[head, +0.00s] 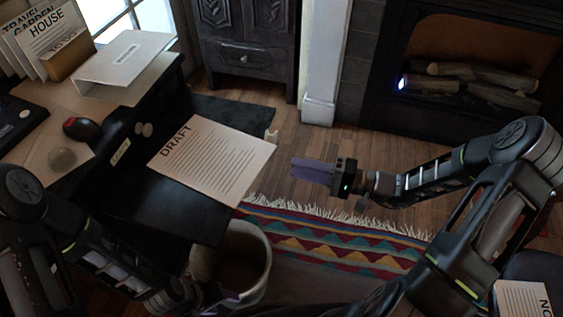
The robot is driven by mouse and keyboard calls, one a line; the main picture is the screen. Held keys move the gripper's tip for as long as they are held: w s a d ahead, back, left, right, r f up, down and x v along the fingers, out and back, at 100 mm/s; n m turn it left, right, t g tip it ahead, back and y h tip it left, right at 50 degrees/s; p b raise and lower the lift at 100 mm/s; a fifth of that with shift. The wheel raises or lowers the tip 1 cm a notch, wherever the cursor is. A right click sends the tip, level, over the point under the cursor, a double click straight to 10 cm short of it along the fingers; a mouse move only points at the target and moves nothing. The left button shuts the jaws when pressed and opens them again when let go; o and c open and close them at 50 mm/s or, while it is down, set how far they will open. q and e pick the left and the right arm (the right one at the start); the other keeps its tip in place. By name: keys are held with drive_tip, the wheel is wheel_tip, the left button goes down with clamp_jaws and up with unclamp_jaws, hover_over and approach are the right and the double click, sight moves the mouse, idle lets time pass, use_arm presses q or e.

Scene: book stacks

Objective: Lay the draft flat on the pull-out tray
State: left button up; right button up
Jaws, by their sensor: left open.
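The draft (213,160) is a white printed sheet titled DRAFT. It appears flat, at the right side of the black pull-out tray (165,212), with its right part reaching past the tray's visible front part. I cannot tell how much of it rests on the tray. My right gripper (308,171), with purple fingers, is to the right of the draft, apart from it and holding nothing visible. Its finger gap is unclear. My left gripper (224,301) is low at the bottom edge by the bin, open, partly hidden, and away from the draft.
A pale bin (261,262) stands below the tray on a striped rug (335,238). The desk (45,112) holds a red and black mouse (77,128), a white binder (122,58) and upright booklets (48,30). Another printed sheet (520,299) is at bottom right.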

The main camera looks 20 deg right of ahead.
drive_tip(key=shift+v, duration=1.85)
drive_tip(key=s+a+f+n+g+h, duration=0.1)
drive_tip(key=s+a+f+g+h, duration=0.2)
drive_tip(key=s+a+f, duration=0.2)
drive_tip(key=s+a+f+n+g+h, duration=0.2)
drive_tip(key=s+a+f+g+h, duration=0.1)
drive_tip(key=f, duration=0.8)
drive_tip(key=s+a+f+n+g+h, duration=0.1)
drive_tip(key=s+a+f+g+h, duration=0.1)
drive_tip(key=s+a+f+h, duration=0.3)
drive_tip(key=shift+s+a+f+n+g, duration=0.3)
drive_tip(key=shift+s+a+f+g, duration=0.1)
drive_tip(key=shift+s+a+f, duration=1.4)
